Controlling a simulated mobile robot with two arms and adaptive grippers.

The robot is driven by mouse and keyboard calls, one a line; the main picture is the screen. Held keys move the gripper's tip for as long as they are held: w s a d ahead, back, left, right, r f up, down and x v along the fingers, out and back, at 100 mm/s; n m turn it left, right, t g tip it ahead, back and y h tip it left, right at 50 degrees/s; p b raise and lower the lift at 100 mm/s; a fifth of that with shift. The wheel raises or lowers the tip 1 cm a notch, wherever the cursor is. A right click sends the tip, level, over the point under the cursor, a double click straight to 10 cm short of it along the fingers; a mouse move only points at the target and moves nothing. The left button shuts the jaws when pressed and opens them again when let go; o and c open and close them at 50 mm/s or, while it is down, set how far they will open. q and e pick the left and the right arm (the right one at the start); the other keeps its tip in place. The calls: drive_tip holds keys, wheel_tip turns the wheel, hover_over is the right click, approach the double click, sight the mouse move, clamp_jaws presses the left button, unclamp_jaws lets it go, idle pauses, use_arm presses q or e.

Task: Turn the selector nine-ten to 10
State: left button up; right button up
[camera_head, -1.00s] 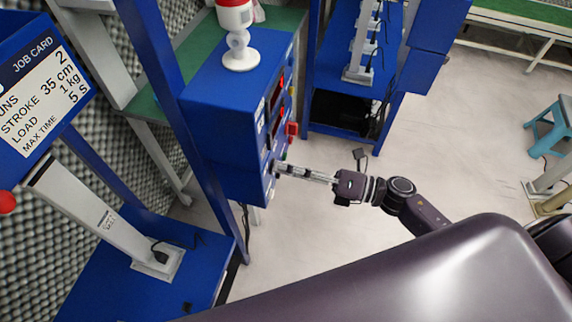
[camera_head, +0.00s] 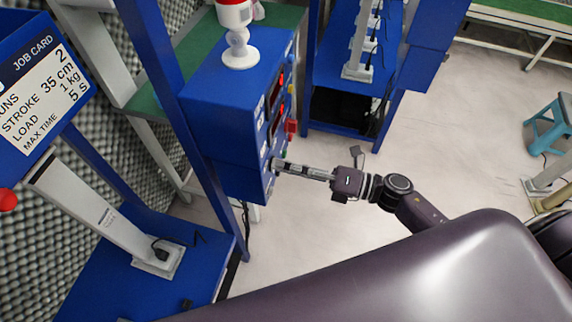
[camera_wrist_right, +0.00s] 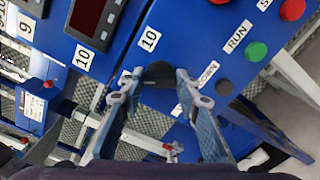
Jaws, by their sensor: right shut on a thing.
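The selector is a dark round knob (camera_wrist_right: 160,73) on the blue panel in the right wrist view, just below a white label "10" (camera_wrist_right: 150,39). My right gripper (camera_wrist_right: 156,84) has its two fingers on either side of the knob and is shut on it. The fingers hide part of the knob, and I cannot tell which way it points. In the head view my right gripper (camera_head: 278,165) reaches the lower front of the blue cabinet (camera_head: 232,88). My left gripper is not in view.
A green button (camera_wrist_right: 257,51) and red buttons (camera_wrist_right: 292,9) sit right of the knob, near the label "RUN" (camera_wrist_right: 237,37). A dark display (camera_wrist_right: 92,18) is at upper left. A red-and-white lamp (camera_head: 238,48) stands on the cabinet.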

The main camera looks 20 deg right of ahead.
drive_tip(key=m+p, duration=0.4)
drive_tip(key=m, duration=0.7)
idle(0.3)
drive_tip(key=shift+m, duration=0.4)
drive_tip(key=o, duration=1.2)
drive_tip(key=shift+c, duration=0.2)
drive_tip(key=v, duration=1.2)
